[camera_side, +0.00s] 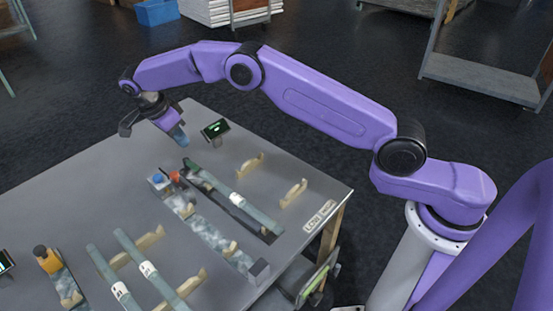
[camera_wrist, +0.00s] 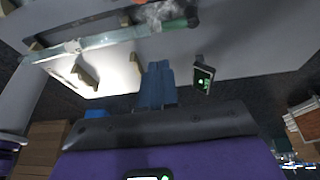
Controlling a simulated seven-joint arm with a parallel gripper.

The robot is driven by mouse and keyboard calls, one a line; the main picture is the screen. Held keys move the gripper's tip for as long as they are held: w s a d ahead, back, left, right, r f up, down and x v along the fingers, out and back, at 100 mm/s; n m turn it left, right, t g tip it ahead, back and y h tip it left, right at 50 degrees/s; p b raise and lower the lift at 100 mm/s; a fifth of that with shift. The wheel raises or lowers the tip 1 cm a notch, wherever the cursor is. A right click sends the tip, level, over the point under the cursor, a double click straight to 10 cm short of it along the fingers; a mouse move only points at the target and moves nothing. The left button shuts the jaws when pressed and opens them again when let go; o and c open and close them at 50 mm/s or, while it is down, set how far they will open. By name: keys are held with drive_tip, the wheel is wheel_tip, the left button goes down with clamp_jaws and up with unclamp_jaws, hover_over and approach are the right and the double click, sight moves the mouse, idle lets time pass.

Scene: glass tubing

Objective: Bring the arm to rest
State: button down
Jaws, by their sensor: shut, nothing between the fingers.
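My gripper (camera_side: 181,137) hangs above the far part of the grey table (camera_side: 120,180), with its blue fingers shut and empty. In the wrist view, its blue fingers (camera_wrist: 157,82) are together with nothing between them. The arm is raised and stretched out over the table. The tube also shows in the wrist view (camera_wrist: 110,40), apart from the fingers.
Two labelled tubes (camera_side: 148,270) lie on wooden cradles at the near left, beside an orange-topped part (camera_side: 46,258). Empty wooden cradles (camera_side: 293,193) stand at the right. A small display (camera_side: 215,129) stands near my gripper. Shelving (camera_side: 480,75) stands beyond the table.

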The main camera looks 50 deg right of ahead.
drive_tip(key=s+r+n+y, duration=0.1)
drive_tip(key=s+r+n, duration=0.4)
drive_tip(key=s+n, duration=0.4)
drive_tip(key=s+r+n+y, duration=0.1)
drive_tip(key=s+r+n, duration=0.55)
drive_tip(key=s, duration=0.45)
drive_tip(key=s+d+f+n+y, duration=0.1)
drive_tip(key=s+d+n, duration=0.6)
drive_tip(key=s, duration=0.5)
drive_tip(key=s+d+f+n+y, duration=0.1)
drive_tip(key=s+d+n, duration=0.6)
drive_tip(key=s, duration=0.5)
drive_tip(key=shift+s+d+n+t, duration=0.2)
drive_tip(key=shift+s+n+t, duration=0.15)
drive_tip(key=shift+n, duration=0.3)
